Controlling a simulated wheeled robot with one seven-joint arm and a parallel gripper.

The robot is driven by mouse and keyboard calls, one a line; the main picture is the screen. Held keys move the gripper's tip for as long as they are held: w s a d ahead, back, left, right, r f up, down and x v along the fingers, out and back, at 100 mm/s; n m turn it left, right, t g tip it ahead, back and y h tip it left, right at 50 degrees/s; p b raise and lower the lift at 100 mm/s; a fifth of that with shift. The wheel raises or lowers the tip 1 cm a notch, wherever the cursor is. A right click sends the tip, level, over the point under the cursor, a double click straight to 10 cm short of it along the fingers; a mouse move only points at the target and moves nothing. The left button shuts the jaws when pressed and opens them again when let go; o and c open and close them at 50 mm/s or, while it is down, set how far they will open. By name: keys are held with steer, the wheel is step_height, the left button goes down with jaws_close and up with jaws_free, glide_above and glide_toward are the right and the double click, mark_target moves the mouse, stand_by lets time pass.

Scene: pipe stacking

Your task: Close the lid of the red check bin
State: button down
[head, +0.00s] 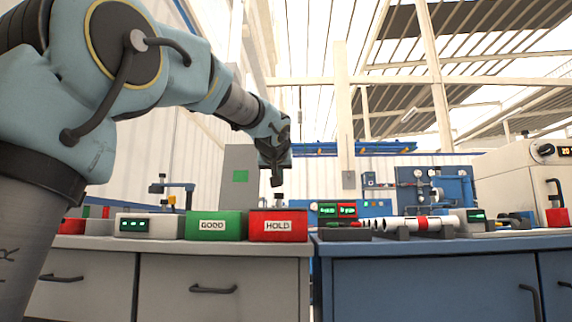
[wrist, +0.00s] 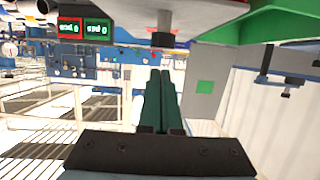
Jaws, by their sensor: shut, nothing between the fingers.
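The red check bin (head: 278,226), labelled HOLD, stands at the right end of the grey counter, beside the green GOOD bin (head: 215,226). My gripper (head: 278,183) is above the red bin, pointing down. A small post (head: 279,200) shows just above the bin's rim, below my fingers; whether it belongs to the lid I cannot tell. In the wrist view my gripper (wrist: 156,100) has its two dark green fingers together, with nothing between them. A pale surface with a dark knob (wrist: 163,39) lies beyond the fingertips. Whether the lid is open or closed is unclear.
A display box (head: 337,212) and a rack of white pipes (head: 400,225) stand on the blue counter to the right. A white box (head: 150,225) stands left of the green bin. A grey panel with a green square (head: 238,175) rises behind the bins.

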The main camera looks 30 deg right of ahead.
mark_target(279, 198)
steer(key=f+b, duration=0.3)
steer(key=f, duration=0.1)
steer(key=shift+s+a, duration=0.2)
steer(key=shift+s, duration=0.15)
steer(key=shift+f+b, duration=0.4)
steer(key=shift+f, duration=0.1)
steer(key=shift+s, duration=0.1)
steer(key=shift+d, duration=0.1)
steer(key=r+p, duration=0.1)
steer(key=r, duration=0.1)
steer(key=r+p, duration=0.3)
steer(key=r, duration=0.1)
steer(key=shift+s+a+r+p, duration=0.2)
steer(key=shift+a+p, duration=0.05)
steer(key=shift+p, duration=0.15)
steer(key=s+a+f+b, duration=0.2)
steer(key=s+a+f, duration=0.1)
steer(key=s, duration=0.5)
steer(key=shift+a+f, duration=0.2)
steer(key=shift+a, duration=0.55)
